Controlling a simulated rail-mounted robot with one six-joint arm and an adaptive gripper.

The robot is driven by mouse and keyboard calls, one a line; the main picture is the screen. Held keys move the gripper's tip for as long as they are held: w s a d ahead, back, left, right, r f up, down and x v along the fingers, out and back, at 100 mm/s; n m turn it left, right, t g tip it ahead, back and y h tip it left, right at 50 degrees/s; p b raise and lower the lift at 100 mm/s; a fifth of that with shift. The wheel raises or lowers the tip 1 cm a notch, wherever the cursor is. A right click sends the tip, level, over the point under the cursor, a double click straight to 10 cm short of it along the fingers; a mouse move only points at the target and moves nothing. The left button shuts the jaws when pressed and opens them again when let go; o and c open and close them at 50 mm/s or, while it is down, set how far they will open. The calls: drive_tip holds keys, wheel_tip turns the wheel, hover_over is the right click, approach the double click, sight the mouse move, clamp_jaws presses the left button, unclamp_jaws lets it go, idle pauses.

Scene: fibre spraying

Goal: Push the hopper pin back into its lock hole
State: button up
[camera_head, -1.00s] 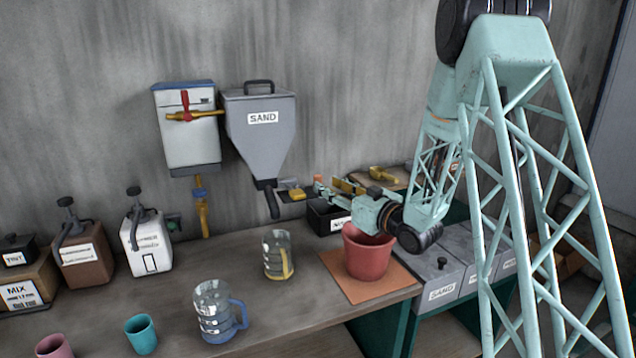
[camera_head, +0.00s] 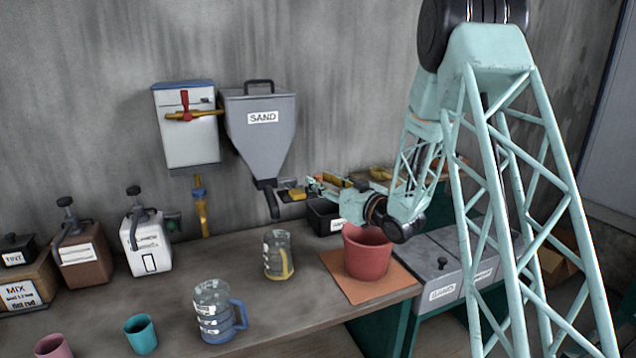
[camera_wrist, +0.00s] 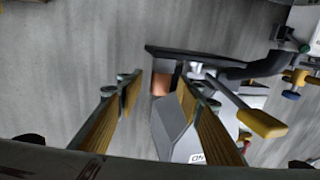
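The grey hopper (camera_head: 262,125), labelled SAND, hangs on the wall with its dark spout (camera_head: 271,200) pointing down. A yellow handle (camera_head: 297,193) sits right of the spout; in the wrist view a yellow handle (camera_wrist: 262,123) on a grey rod is right of my fingers. A copper-coloured block (camera_wrist: 162,82) shows between the fingers by a dark plate (camera_wrist: 195,53); I cannot tell whether it is the pin or whether a finger touches it. My gripper (camera_head: 313,184) is beside the hopper outlet, fingers apart in the wrist view (camera_wrist: 157,92). The lock hole is not discernible.
A dark bin (camera_head: 322,218) stands below my gripper. A red bucket (camera_head: 367,254) stands on an orange mat (camera_head: 345,285) in front of it. A white dispenser (camera_head: 187,130) is left of the hopper. Jugs stand on the bench (camera_head: 170,300).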

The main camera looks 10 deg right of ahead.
sight(321, 177)
drive_tip(key=shift+c, duration=0.9)
drive_tip(key=c, duration=0.8)
drive_tip(key=shift+r, duration=0.15)
drive_tip(key=shift+r+p, duration=0.35)
drive_tip(key=shift+r, duration=1.35)
drive_tip(key=shift+s, duration=0.5)
drive_tip(key=s+a+r, duration=0.1)
drive_tip(key=s+a, duration=0.1)
drive_tip(key=s, duration=1.3)
drive_tip(key=shift+r, duration=0.15)
drive_tip(key=shift+w, duration=0.15)
